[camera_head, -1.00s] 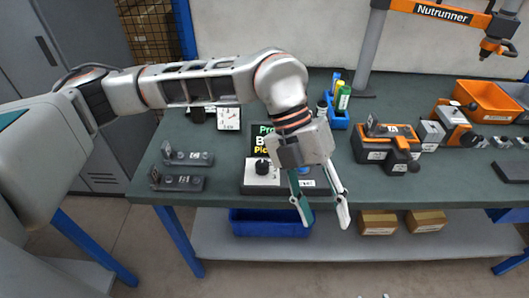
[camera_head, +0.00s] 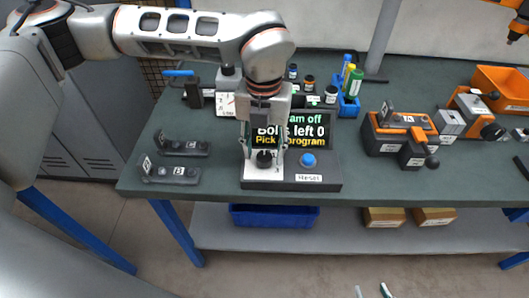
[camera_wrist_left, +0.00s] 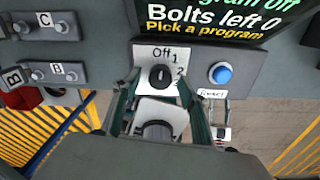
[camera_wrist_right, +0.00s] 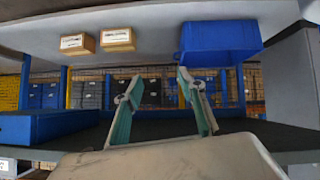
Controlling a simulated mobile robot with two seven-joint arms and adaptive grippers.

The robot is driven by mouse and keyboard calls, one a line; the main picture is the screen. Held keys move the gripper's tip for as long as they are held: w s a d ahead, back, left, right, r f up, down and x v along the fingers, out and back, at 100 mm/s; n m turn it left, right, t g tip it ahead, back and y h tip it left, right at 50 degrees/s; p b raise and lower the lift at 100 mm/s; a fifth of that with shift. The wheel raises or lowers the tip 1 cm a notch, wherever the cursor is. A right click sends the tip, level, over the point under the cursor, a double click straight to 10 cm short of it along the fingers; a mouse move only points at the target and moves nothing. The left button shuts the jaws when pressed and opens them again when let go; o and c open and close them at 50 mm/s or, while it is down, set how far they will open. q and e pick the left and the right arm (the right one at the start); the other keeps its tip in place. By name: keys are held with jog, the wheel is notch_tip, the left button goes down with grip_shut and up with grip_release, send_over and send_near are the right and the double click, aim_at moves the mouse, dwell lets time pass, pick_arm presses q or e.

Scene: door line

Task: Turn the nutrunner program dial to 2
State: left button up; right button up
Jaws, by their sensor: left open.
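The program dial (camera_head: 264,157) is a black knob on a white plate at the left of the nutrunner control box (camera_head: 320,179). In the left wrist view the dial (camera_wrist_left: 161,77) has its white mark pointing up toward "Off"; 1, 2 and a partly hidden number run down its right side. My left gripper (camera_head: 264,146) is open above the box, pointing down. Its fingers (camera_wrist_left: 160,85) stand either side of the dial, with gaps. The screen (camera_wrist_left: 210,22) reads "Bolts left 0" and "Pick a program". My right gripper (camera_wrist_right: 162,90) is open and empty, away from the dial.
A blue button (camera_head: 308,160) sits right of the dial. Dark holders (camera_head: 172,174) lie to the left. A blue marker holder (camera_head: 347,104) and an orange-black tool unit (camera_head: 398,138) stand to the right. The bench front edge is close below the box.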

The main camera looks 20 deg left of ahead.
pick_arm(q)
jog(key=shift+f, duration=0.65)
jog(key=c, duration=1.1)
pick_arm(e)
jog(key=shift+w+r, duration=0.1)
jog(key=shift+w, duration=0.2)
